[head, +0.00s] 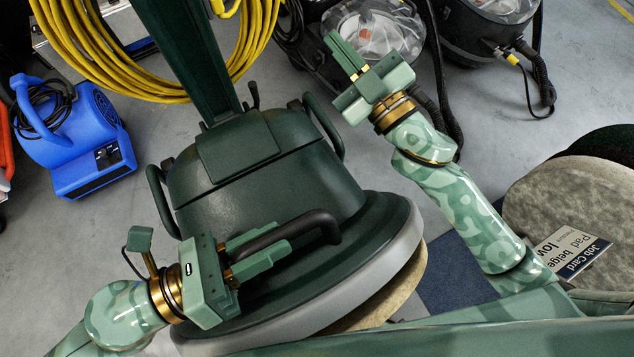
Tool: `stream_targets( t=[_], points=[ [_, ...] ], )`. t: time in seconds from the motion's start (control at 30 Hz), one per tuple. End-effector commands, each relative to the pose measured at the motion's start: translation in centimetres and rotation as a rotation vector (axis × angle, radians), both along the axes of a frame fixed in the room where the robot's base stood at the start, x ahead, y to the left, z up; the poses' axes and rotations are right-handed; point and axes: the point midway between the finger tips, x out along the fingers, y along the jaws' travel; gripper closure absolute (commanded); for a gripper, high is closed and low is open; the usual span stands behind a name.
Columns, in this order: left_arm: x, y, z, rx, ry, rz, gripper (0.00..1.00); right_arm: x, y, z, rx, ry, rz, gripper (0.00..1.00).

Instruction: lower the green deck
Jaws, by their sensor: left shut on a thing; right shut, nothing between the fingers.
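The dark green deck (285,185) of a floor machine fills the middle of the head view, with a pale grey bumper (345,290) around its lower edge. A beige pad (395,297) shows below the bumper at the front right; how far the deck stands off the floor is hard to tell. My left gripper (265,246) is shut on the black bar handle (318,226) at the deck's front. My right gripper (345,58) is shut and empty, in the air behind and right of the deck, apart from it.
A job card (570,252) lies on a round beige pad (540,200) at the right. A blue blower (95,140), a coiled yellow cable (90,70) and black vacuums (480,25) stand around. Grey floor is free at the upper right.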

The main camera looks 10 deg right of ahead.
Motion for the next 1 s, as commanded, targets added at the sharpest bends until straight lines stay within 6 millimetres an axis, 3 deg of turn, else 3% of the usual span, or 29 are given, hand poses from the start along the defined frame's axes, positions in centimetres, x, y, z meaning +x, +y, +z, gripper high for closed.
stream_targets(
  t=[0.03, 0.1, 0.2, 0.3, 0.4, 0.5, 0.6, 0.7, 0.8, 1.0],
  points=[
    [-0.1, -0.1, 0.4, -0.005, -0.005, -0.003, 1.00, -0.2, 3.4, 4.5, 0.031, -0.135, 0.133, 1.00],
    [-0.1, -0.1, 0.4, -0.006, -0.004, -0.003, 1.00, -2.3, 8.2, 9.8, 0.055, -0.313, 0.352, 1.00],
    [-0.1, -0.1, 0.4, -0.006, -0.004, -0.004, 1.00, -7.3, 13.8, 15.1, 0.026, -0.531, 0.689, 1.00],
    [-0.1, -0.1, 0.4, -0.006, -0.004, -0.004, 1.00, -13.3, 17.7, 17.4, -0.078, -0.695, 1.039, 1.00],
    [-0.1, -0.1, 0.4, -0.006, -0.003, -0.004, 1.00, -18.8, 19.6, 16.7, -0.266, -0.786, 1.387, 1.00],
    [-0.1, -0.1, 0.4, -0.006, -0.003, -0.004, 1.00, -22.5, 19.5, 14.1, -0.542, -0.790, 1.700, 1.00],
    [-0.1, -0.1, 0.4, -0.006, -0.003, -0.004, 1.00, -23.7, 17.7, 11.1, -0.876, -0.691, 1.942, 1.00],
    [-0.1, -0.1, 0.3, -0.006, -0.003, -0.004, 1.00, -23.1, 15.1, 9.0, -1.213, -0.517, 2.074, 1.00],
    [-0.1, -0.1, 0.3, -0.007, -0.003, -0.005, 1.00, -21.8, 12.6, 8.1, -1.490, -0.319, 2.109, 1.00],
    [-0.1, -0.1, 0.3, -0.006, -0.002, -0.005, 1.00, -20.2, 9.7, 8.2, -1.770, -0.055, 2.074, 1.00]
  ],
)
